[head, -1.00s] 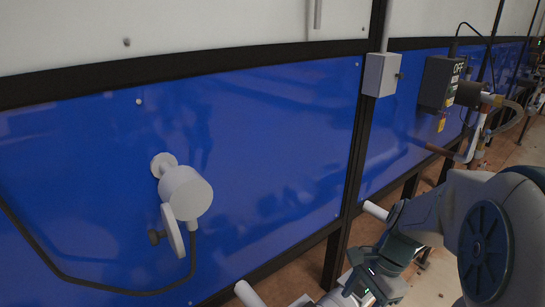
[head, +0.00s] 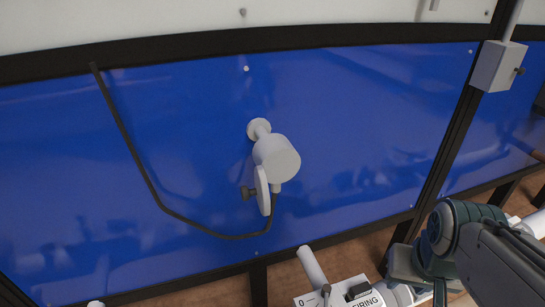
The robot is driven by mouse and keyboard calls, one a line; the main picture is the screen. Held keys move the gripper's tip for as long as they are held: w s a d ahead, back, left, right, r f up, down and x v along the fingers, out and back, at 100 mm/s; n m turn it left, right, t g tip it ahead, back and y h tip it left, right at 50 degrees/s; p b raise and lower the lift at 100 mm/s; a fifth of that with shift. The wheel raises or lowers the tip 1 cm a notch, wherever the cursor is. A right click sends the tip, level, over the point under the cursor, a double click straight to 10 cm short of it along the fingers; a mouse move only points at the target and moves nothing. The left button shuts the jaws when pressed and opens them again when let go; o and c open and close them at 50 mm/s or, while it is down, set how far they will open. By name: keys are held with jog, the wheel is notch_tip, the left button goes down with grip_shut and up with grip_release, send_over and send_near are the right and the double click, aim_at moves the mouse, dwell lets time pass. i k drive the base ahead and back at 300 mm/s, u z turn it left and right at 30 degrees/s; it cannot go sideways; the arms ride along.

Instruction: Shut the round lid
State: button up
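The round lid (head: 262,190) is a pale grey disc with a dark knob on its left side. It stands open, seen nearly edge-on, at the lower left of a pale grey cylindrical housing (head: 283,160). The housing sticks out from the blue wall panel on a short round mount. My arm (head: 455,235) is at the lower right, well apart from the lid. My gripper's fingers cannot be made out; the arm's end runs out of the bottom of the picture.
A dark cable (head: 150,185) runs from the housing's underside along the blue panel (head: 360,120). A grey box (head: 497,65) sits on the black post at the right. Below are a white pipe (head: 312,268) and a labelled control box (head: 345,295). The space before the lid looks clear.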

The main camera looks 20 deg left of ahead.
aim_at(261, 190)
jog(key=u, duration=0.25)
jog(key=k, duration=0.45)
jog(key=u, duration=0.85)
jog(key=i, duration=0.5)
jog(key=z, duration=0.45)
jog(key=k, duration=0.35)
jog(key=u, duration=0.45)
